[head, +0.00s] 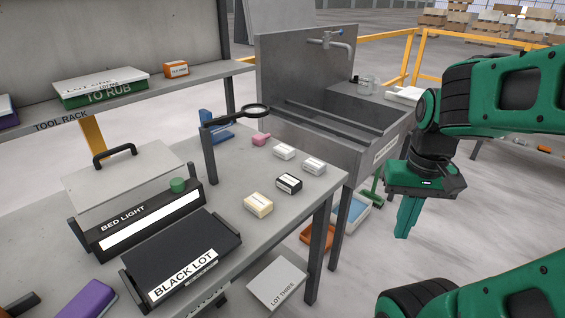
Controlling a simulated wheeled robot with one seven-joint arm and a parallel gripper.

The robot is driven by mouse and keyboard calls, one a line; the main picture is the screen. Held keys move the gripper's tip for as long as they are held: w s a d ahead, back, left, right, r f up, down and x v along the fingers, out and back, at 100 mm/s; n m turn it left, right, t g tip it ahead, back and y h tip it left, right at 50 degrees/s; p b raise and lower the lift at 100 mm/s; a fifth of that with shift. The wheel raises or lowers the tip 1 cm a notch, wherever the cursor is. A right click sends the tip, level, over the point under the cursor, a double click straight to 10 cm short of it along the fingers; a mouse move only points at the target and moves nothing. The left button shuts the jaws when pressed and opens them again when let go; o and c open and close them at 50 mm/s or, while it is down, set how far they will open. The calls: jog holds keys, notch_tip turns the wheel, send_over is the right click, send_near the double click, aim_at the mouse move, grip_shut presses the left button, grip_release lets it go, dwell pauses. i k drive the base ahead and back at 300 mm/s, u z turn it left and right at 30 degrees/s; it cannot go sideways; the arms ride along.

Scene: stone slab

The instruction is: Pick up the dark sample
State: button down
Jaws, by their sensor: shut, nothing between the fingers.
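The dark sample (289,183) is a small black block with a white label on its side. It lies on the grey stone slab (222,237), near the right edge. A cream block (258,205) lies close in front and to the left of it, and two pale blocks, one (284,152) behind and one (313,166) behind to the right, are also close by. My gripper (403,234) is green, points down and is shut and empty. It hangs off the slab to the right of the dark sample, apart from it, over the floor.
A black tray marked BLACK LOT (181,258) and a bed light box (135,213) take up the slab's left part. A magnifier (254,111) on a post stands behind the blocks. A steel sink (338,128) stands at the back right. A pink block (261,139) lies near the magnifier.

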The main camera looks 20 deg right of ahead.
aim_at(287, 182)
jog(key=k, duration=0.5)
jog(key=u, duration=0.4)
jog(key=i, duration=0.95)
jog(key=u, duration=0.25)
